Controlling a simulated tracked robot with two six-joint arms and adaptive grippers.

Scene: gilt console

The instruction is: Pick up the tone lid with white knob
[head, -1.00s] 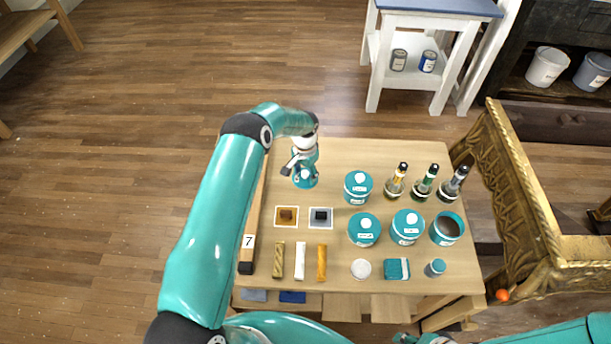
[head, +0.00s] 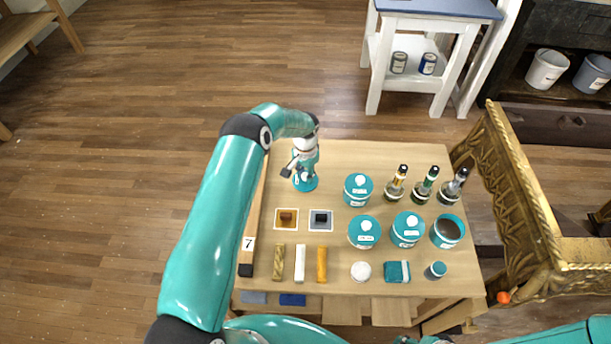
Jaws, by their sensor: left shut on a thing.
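My left gripper (head: 303,172) is at the far left part of the small wooden table, pointing down. It is shut on a teal round lid with a white knob (head: 305,184), which shows partly below the fingers. I cannot tell whether the lid touches the tabletop. An open teal tin with dark contents (head: 447,231) stands at the right side of the table. Several teal tins with lids and white knobs (head: 358,189) stand in the middle. Parts of my right arm show at the bottom right edge; its fingers do not show.
A gilt console (head: 521,190) stands close on the right.

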